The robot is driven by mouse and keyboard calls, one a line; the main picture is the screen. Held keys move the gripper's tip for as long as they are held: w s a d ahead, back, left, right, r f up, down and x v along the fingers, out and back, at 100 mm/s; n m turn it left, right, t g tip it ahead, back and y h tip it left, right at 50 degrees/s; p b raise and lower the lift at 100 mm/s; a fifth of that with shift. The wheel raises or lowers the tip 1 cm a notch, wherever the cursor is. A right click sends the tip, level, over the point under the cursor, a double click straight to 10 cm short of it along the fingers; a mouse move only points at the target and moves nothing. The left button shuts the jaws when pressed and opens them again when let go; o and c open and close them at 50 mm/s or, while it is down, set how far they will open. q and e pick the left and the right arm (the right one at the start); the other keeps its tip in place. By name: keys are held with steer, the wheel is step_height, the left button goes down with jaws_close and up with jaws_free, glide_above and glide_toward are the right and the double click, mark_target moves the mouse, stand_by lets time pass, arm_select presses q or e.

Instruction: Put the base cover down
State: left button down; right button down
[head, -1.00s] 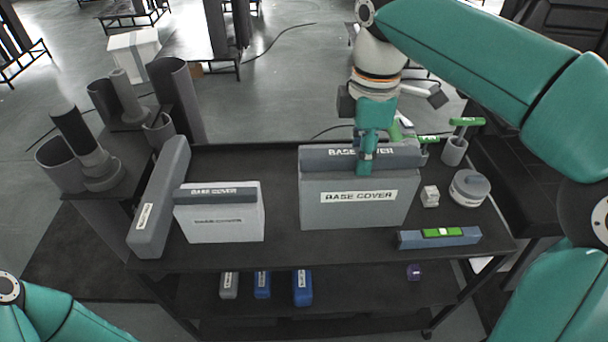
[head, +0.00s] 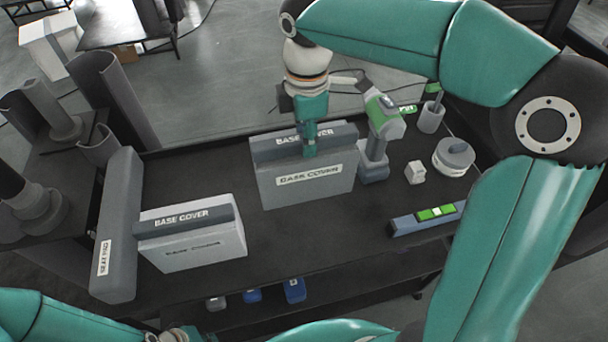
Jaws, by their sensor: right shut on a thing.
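My right gripper (head: 309,150) points down over the top of the right grey base cover (head: 306,184) and is shut on it, in the head view. This cover is a wide upright grey block with a white label on its front and a second labelled bar along its top. It stands upright at the back middle of the dark cart top (head: 285,235); I cannot tell whether its lower edge touches the surface. A second, lighter base cover (head: 195,248) stands to its left. My left arm shows at the bottom edge, its fingers out of view.
A long grey block (head: 117,220) lies at the cart's left edge. Right of the held cover are a green-and-grey power tool (head: 380,125), a small white block (head: 414,172), a round grey container (head: 453,158) and a blue level (head: 427,217). Blue boxes (head: 294,290) sit on the lower shelf.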

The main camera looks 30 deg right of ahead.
step_height(320, 180, down, 11)
steer(key=shift+f, duration=0.15)
stand_by(0.4)
steer(key=c, duration=0.8)
jaws_free()
steer(key=shift+f, duration=0.1)
steer(key=shift+c, duration=0.2)
step_height(320, 180, up, 12)
steer(key=shift+r, duration=0.15)
